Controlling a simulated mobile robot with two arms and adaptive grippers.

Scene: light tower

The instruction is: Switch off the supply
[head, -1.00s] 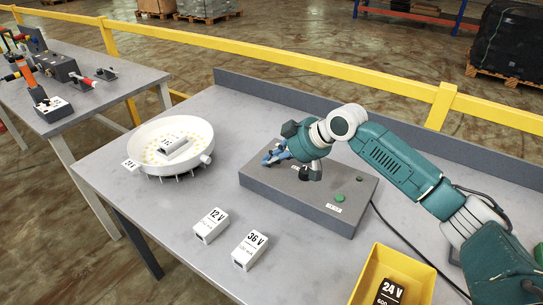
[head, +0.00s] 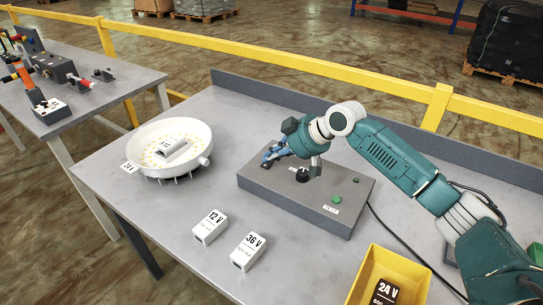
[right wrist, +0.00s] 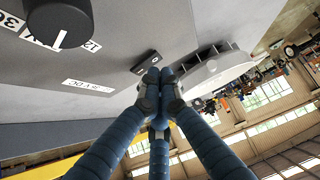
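The supply is a dark grey box (head: 255,183) on the near table, with a black knob (head: 302,174) and a green button (head: 338,199) on top. My right gripper (head: 267,158) is over its left end. In the right wrist view my right gripper (right wrist: 151,80) has its blue fingers together and nothing shows between them. The fingertips overlap the lower edge of a small black rocker switch (right wrist: 147,61). I cannot tell whether they touch it or which way it is tipped. The knob (right wrist: 58,22) is at upper left there. My left gripper is not in view.
A white round lamp housing (head: 142,167) holds a small box (head: 172,147). White 12 V (head: 210,227) and 36 V (head: 247,251) boxes stand in front. A cable (head: 395,229) runs right of the supply.

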